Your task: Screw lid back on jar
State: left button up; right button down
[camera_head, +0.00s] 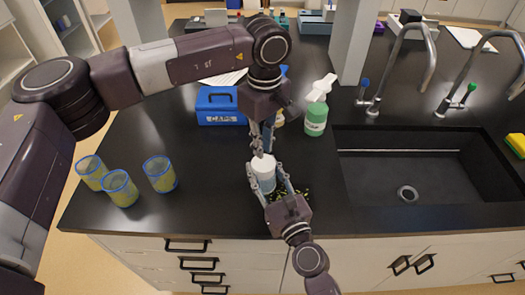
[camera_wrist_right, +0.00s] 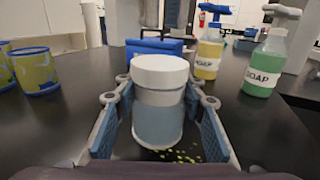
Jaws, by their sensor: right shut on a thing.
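A jar with a blue-tinted lower body (camera_wrist_right: 158,126) stands upright near the front of the black counter; it also shows in the head view (camera_head: 266,184). A white lid (camera_wrist_right: 160,69) sits level on its top, also visible in the head view (camera_head: 262,163). I cannot tell how tightly it is screwed. My right gripper (camera_head: 269,187) is shut on the jar body, one finger on each side. My left gripper (camera_head: 262,150) points down just above the lid. Its fingers look close together, but their opening is unclear.
A blue box marked CAPS (camera_head: 220,106) and a green soap bottle (camera_head: 316,118) stand behind the jar. Several blue-rimmed cups (camera_head: 120,188) stand at left. A sink (camera_head: 425,165) lies right. Small yellow-green bits (camera_wrist_right: 180,155) are scattered around the jar.

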pick_arm(q)
jog(key=shift+s+r, duration=0.1)
jog(key=shift+r, duration=0.15)
pick_arm(e)
jog(key=c, duration=1.2)
grip_release()
jog(key=shift+o, duration=0.2)
jog(key=shift+s, duration=0.1)
jog(key=v, duration=1.2)
